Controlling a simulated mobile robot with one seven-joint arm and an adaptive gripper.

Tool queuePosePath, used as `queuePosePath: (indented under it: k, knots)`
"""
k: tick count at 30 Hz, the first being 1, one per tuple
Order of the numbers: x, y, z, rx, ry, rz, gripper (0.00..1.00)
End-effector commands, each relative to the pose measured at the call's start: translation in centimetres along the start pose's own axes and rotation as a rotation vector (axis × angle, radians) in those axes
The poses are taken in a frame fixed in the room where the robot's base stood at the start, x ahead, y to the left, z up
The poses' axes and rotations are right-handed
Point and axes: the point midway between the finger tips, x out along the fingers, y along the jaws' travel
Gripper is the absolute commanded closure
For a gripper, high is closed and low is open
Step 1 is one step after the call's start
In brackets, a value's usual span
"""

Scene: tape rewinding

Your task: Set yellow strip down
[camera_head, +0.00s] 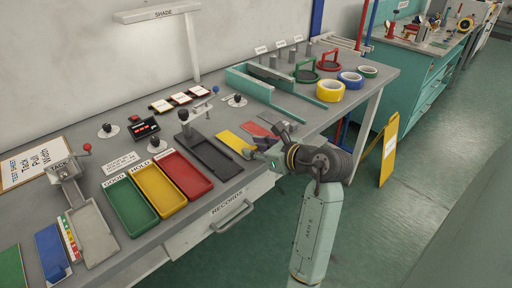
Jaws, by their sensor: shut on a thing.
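The yellow strip (231,140) is a flat rectangular piece at the middle of the bench, to the right of the dark grey tray. My gripper (252,153) is at its right-hand near end and is shut on it. The fingers are small in this view and partly hide that end. I cannot tell whether the strip touches the bench or is held just above it.
A red strip (256,129) lies just beyond the yellow one. The dark tray (215,158) and the red tray (187,178), yellow tray (158,190) and green tray (131,205) stand to the left. Tape rolls (330,91) and teal rails (280,97) stand further back.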

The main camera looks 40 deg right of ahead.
Motion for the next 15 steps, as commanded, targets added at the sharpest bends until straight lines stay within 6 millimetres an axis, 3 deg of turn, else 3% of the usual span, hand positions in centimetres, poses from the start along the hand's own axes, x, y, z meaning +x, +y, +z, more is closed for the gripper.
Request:
queuePosePath:
  k: [3, 4, 12, 15]
  knots:
    - [0.18, 0.03, -0.44, 0.0, 0.0, 0.0, 0.96]
    - [0.16, 0.03, -0.4, 0.0, 0.0, 0.0, 0.7]
    - [0.11, 0.03, -0.28, 0.0, 0.0, 0.0, 0.52]
    - [0.11, 0.03, -0.28, 0.0, 0.0, 0.0, 0.5]
